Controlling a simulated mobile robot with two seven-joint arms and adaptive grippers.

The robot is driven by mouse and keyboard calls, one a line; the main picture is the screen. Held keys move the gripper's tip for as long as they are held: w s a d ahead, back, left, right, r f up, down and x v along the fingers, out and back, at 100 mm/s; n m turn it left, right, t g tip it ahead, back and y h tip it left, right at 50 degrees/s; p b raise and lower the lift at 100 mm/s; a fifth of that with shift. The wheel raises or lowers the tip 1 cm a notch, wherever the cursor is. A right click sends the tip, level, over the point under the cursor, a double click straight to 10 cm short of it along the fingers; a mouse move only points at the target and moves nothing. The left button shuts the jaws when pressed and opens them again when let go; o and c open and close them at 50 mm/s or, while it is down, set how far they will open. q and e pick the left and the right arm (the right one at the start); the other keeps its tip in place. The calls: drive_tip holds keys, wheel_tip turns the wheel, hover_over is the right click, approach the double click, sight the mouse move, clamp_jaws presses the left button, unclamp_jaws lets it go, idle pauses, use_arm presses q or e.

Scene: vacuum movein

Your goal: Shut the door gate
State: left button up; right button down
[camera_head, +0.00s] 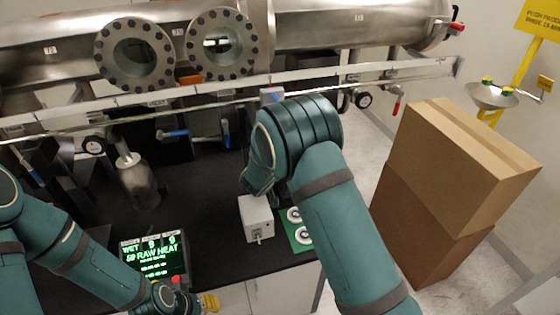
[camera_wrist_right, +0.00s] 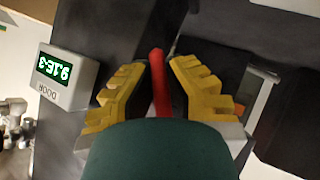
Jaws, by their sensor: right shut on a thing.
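In the right wrist view, a red handle (camera_wrist_right: 158,68) stands between the yellow fingers of my right gripper (camera_wrist_right: 156,85), which is shut on it. In the head view my right arm covers these fingers and the red handle. A small white display box marked DOOR (camera_wrist_right: 66,72) shows in the wrist view to the left of the fingers, reading 9.1E-3 upside down. The door gate itself cannot be made out. My left gripper (camera_head: 208,302) is low in the head view, its yellow tip partly cut off by the lower edge, away from the pipework.
A steel chamber with round flanged windows (camera_head: 136,60) runs across the back above a black bench (camera_head: 205,205). A grey switch box (camera_head: 257,217) and a green-lit display (camera_head: 152,257) stand on the bench. Stacked brown boxes (camera_head: 450,170) stand on the floor at right.

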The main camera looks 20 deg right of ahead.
drive_tip(key=a+m+y+b, duration=0.1)
drive_tip(key=a+y, duration=0.1)
drive_tip(key=a+f+m+y+b, duration=0.1)
drive_tip(key=a+y, duration=0.1)
drive_tip(key=y, duration=0.1)
drive_tip(key=shift+s+m+g, duration=0.1)
drive_tip(key=shift+m+g, duration=0.2)
drive_tip(key=shift+g, duration=0.1)
drive_tip(key=shift+a, duration=0.25)
drive_tip(key=c, duration=1)
unclamp_jaws()
drive_tip(key=shift+a, duration=0.1)
drive_tip(key=shift+d, duration=0.25)
drive_tip(key=v, duration=1.2)
drive_tip(key=shift+d, duration=0.1)
